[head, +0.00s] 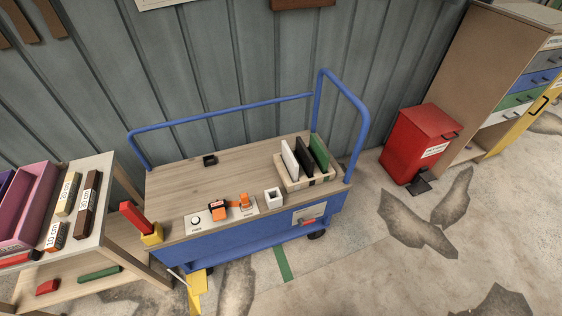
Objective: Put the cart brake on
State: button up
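The cart (175,185) has a wooden top, blue sides and blue tube rails at its back and right end. A red lever (133,215) rises from a yellow block (152,235) at the cart's front left corner; it leans up to the left. It looks like a brake handle, but I cannot read its setting. A yellow part (196,292) shows low at the cart's front left, partly cut off by the picture's bottom edge. A dark wheel (316,235) shows under the right end. My gripper is not in view.
On the cart are a white panel (205,224) with orange and black parts, a small white square holder (273,197), a black piece (209,160) and a wooden rack (322,180). A shelf table (85,248) stands close at left. A red bin (420,140) stands right; floor before it is open.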

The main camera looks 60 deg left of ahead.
aim_at(300, 221)
jog(key=u, duration=2.1)
